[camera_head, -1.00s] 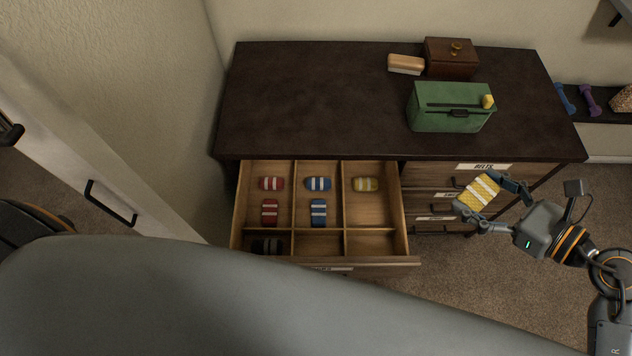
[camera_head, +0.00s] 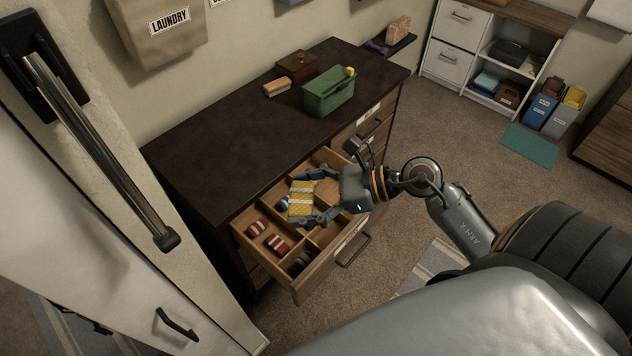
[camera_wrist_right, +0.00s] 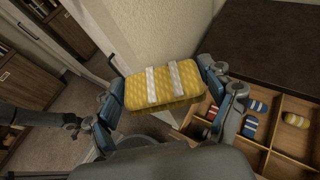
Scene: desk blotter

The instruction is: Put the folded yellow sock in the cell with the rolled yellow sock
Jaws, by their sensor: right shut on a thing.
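My right gripper (camera_head: 304,197) is shut on the folded yellow sock (camera_head: 301,201), which has white stripes. It holds the sock over the open, divided wooden drawer (camera_head: 329,262). In the right wrist view the folded yellow sock (camera_wrist_right: 162,86) sits between both fingers. The rolled yellow sock (camera_wrist_right: 296,120) lies in a drawer cell at the right of the wrist view; in the head view my gripper and the held sock hide it. My left gripper is not in view.
Other cells hold red socks (camera_head: 277,244), blue socks (camera_wrist_right: 250,127) and a dark sock (camera_head: 299,263). Thin dividers separate the cells. On the dresser top (camera_head: 225,135) stand a green box (camera_head: 328,92), a brown box (camera_head: 298,66) and a brush (camera_head: 277,87).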

